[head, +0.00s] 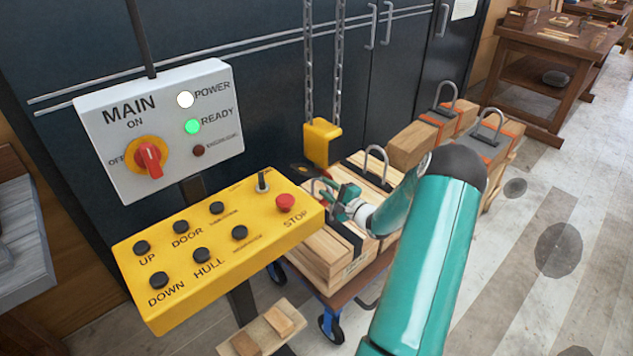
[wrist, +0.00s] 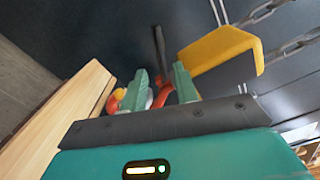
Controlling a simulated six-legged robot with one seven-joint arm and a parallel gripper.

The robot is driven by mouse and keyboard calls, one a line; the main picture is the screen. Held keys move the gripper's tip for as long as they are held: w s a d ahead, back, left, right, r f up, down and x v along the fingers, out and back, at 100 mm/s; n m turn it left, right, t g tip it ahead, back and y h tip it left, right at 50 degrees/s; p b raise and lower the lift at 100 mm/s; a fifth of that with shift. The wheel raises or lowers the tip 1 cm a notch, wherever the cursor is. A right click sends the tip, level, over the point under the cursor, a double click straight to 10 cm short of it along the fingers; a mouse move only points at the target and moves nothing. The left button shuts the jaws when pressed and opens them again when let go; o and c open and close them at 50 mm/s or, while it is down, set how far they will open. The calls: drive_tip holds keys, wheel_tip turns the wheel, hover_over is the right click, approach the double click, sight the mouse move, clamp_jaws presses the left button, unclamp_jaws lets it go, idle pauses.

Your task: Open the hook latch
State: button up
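The yellow hoist block (head: 321,143) hangs on two chains above a stack of timber. Part of a dark and reddish hook (head: 303,170) shows just below it. My gripper (head: 328,190) is close to the hook, low beside the block. In the wrist view my gripper (wrist: 162,88) has its two green fingers apart. Red-orange parts of the hook (wrist: 165,94) and a pale piece show between and behind the fingers. The yellow block (wrist: 220,58) is to the right of them. The latch is too small and hidden to tell its state or any contact.
A yellow control box (head: 215,245) with black buttons and a red stop button stands left of my gripper. A grey main switch panel (head: 160,130) is behind it. Strapped timber (head: 325,252) lies on a wheeled cart under the hook. Dark cabinets stand behind.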

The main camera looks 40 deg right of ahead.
drive_tip(key=s, duration=0.5)
drive_tip(key=shift+s, duration=0.2)
drive_tip(key=shift+d, duration=0.1)
